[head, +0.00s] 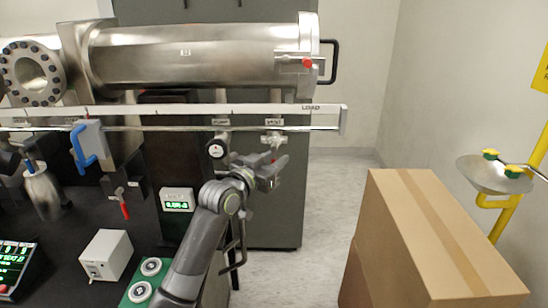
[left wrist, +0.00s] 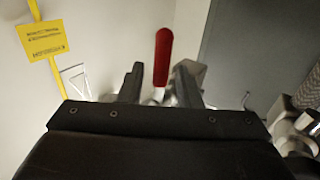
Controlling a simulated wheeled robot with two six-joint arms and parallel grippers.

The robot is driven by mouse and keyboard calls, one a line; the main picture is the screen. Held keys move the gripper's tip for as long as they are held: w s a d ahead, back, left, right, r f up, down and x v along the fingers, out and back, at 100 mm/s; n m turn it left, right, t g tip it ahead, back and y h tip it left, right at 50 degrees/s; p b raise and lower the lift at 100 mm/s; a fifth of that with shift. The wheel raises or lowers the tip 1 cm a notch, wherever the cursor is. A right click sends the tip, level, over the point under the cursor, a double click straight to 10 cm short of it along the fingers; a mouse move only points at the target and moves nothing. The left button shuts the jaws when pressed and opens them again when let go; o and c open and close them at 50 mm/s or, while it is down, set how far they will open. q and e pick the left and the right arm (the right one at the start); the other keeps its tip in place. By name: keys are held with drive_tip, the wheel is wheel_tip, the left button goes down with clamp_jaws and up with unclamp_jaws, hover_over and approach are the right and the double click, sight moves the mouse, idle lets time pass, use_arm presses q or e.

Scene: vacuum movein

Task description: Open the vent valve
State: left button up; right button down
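The vent valve (head: 273,140) hangs under the rail at the "VENT" label, below the steel chamber's right end. Its red lever handle (left wrist: 163,58) stands upright in the left wrist view. A little of the red also shows beside my gripper in the head view (head: 281,162). My left gripper (head: 272,172) is just below the valve. In the left wrist view its two fingers (left wrist: 159,88) are apart, with the red handle between them. Gaps show on both sides of the handle. The valve body is partly hidden behind the right finger. My right gripper is in neither view.
A round gauge (head: 216,150) hangs left of the valve. A blue handle (head: 83,147) and another red lever (head: 123,204) are further left. A cardboard box (head: 430,230) stands at right, with an eyewash basin (head: 493,175) beyond. Floor is clear between cabinet and box.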

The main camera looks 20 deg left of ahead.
use_arm(q)
drive_tip(key=shift+w, duration=0.1)
clamp_jaws()
idle(0.4)
